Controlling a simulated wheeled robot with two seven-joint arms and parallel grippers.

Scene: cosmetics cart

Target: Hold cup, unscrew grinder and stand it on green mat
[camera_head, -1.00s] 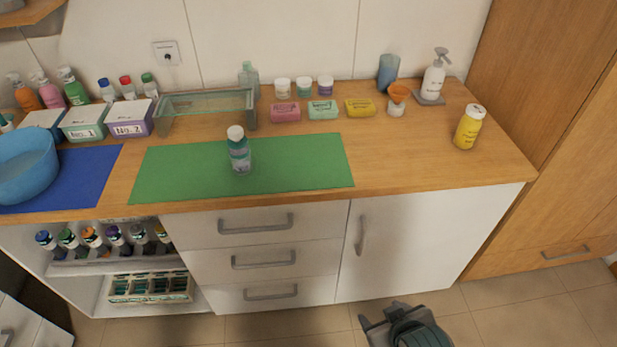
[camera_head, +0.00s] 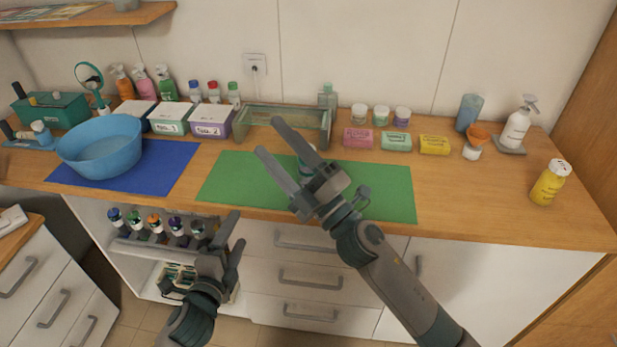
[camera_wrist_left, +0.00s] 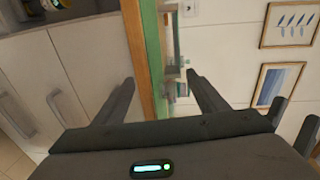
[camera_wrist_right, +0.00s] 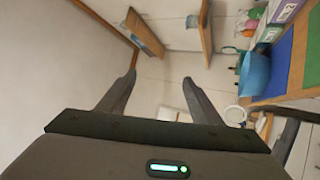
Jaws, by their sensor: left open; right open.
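The green mat (camera_head: 230,180) lies on the counter. A bottle (camera_head: 304,154) with a teal and clear body stands on it, largely hidden behind my right gripper. My right gripper (camera_head: 266,136) is open and empty, its fingers reaching over the mat in front of the bottle. My left gripper (camera_head: 236,228) is open and empty, below the counter's front edge, in front of the open shelf. A blue cup-like vessel (camera_head: 468,112) stands at the back right. I cannot tell for sure which thing is the grinder.
A blue basin (camera_head: 102,148) is on a blue mat (camera_head: 165,165) to the left. A glass tray (camera_head: 262,122), small jars and soap bars line the back. A yellow shaker bottle (camera_head: 549,182) stands right. The counter between mat and yellow bottle is clear.

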